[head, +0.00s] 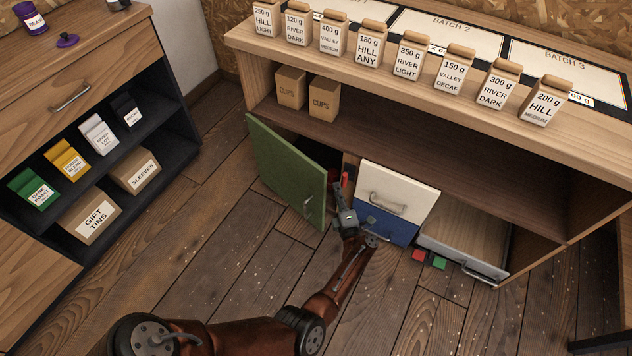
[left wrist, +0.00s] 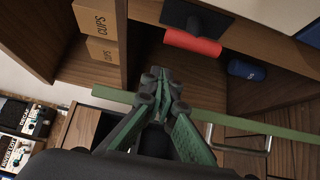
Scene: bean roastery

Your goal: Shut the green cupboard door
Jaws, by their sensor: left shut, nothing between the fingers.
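The green cupboard door (head: 285,168) stands partly open at the left end of the low cupboard. Its outer face and metal handle (head: 307,207) face me. In the left wrist view the door (left wrist: 285,131) is a thin green strip seen along its edge, with the handle (left wrist: 240,143) below it. My left gripper (head: 341,190) is shut and empty, just right of the door's free edge in the head view. In the left wrist view its fingers (left wrist: 157,76) cross in front of the green strip; I cannot tell whether they touch it. My right gripper is not in view.
Right of the door are a white front (head: 378,185), a blue front (head: 385,225) and a pulled-out drawer (head: 465,240). Red (head: 419,256) and green (head: 438,263) blocks lie on the floor. A red cylinder (left wrist: 193,43) and a blue one (left wrist: 246,70) are near my fingers.

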